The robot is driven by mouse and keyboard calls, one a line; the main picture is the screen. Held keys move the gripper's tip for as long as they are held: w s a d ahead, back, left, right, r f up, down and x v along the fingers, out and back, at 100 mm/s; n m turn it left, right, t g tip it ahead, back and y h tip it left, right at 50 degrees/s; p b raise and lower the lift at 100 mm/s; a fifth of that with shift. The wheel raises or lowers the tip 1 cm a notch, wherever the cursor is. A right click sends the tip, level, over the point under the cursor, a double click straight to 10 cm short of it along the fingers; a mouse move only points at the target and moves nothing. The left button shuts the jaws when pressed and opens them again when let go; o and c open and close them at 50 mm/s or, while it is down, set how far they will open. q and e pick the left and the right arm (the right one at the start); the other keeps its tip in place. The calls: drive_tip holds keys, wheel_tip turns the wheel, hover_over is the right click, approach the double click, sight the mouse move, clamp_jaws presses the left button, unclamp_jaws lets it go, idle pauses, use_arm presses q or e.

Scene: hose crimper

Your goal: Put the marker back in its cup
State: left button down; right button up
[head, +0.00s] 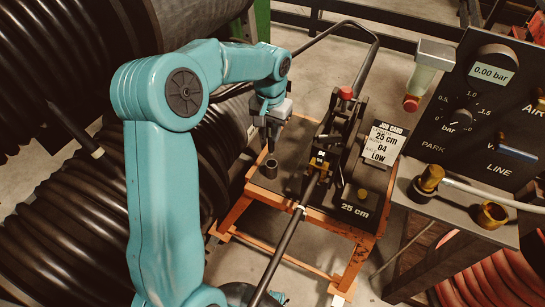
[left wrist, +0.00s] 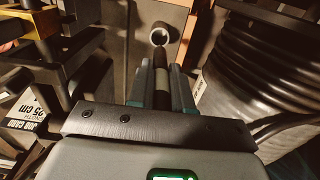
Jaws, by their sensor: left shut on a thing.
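My left gripper (head: 272,128) is shut on the marker, a dark slim rod (head: 271,145) pointing down. The left wrist view shows the marker (left wrist: 161,72) between the fingers (left wrist: 161,88), its rounded end towards the cup. The cup (head: 270,171) is a small dark cylinder standing upright on the left part of the bench top. The marker's lower end is just above the cup's mouth or at it; I cannot tell whether it is inside. In the left wrist view the cup's rim (left wrist: 175,32) shows as a ring around and behind the marker's end. My right gripper is not in view.
The crimper (head: 340,130), with a red knob, stands right of the cup on the orange-framed bench (head: 230,215). A pressure panel (head: 480,110) stands at right. Large black hose coils (head: 60,240) fill the left.

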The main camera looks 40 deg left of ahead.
sight(271, 154)
use_arm(q)
wheel_tip(271, 154, down, 10)
drive_tip(key=shift+r+b, duration=0.1)
drive_tip(key=shift+b, duration=0.4)
drive_tip(key=c, duration=1)
unclamp_jaws()
drive_tip(key=shift+c, duration=0.2)
wheel_tip(271, 154, up, 12)
drive_tip(key=shift+r+p, duration=0.1)
drive_tip(key=shift+p, duration=0.75)
